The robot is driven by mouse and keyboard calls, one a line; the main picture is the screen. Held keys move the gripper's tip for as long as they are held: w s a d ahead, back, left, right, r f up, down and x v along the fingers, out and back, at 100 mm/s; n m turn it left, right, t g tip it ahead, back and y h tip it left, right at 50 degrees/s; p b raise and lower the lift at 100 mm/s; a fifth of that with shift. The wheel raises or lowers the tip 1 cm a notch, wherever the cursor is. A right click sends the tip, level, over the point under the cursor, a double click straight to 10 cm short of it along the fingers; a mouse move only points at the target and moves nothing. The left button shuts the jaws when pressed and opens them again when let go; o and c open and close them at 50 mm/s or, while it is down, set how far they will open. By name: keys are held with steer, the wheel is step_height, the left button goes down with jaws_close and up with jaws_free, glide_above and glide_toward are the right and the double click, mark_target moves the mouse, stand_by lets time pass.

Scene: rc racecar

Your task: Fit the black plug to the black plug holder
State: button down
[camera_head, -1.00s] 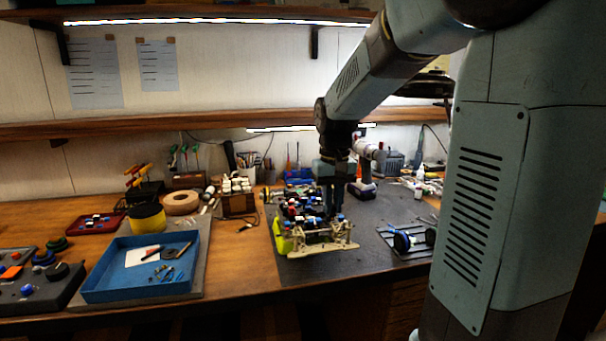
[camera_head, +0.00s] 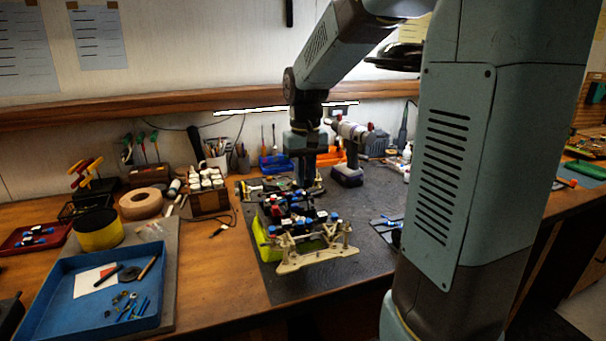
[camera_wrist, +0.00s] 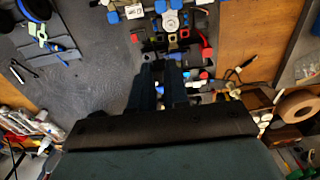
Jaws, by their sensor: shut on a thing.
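The racecar (camera_head: 295,220), a chassis with many small black, red, blue and white parts, sits on the dark mat with its pale front frame facing me. My gripper (camera_head: 306,184) points down at the far end of the car in the head view. In the wrist view my gripper (camera_wrist: 168,66) has its two dark fingers close together beside the car's parts (camera_wrist: 172,20). It is shut on a small dark thing, seemingly the black plug, mostly hidden between the fingers. I cannot single out the black plug holder among the car's dark parts.
A blue tray (camera_head: 60,312) with small tools and parts stands at the front left. A yellow-black roll (camera_head: 97,228), a tape ring (camera_head: 142,203) and a box of white bottles (camera_head: 208,198) stand left of the dark mat (camera_head: 300,284). A drill (camera_head: 347,172) stands behind the car.

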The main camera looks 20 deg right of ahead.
steer(key=shift+a, duration=0.1)
steer(key=shift+f, duration=2.85)
steer(key=shift+s, duration=0.3)
steer(key=shift+f, duration=1.05)
steer(key=c, duration=1)
jaws_free()
steer(key=shift+c, duration=0.2)
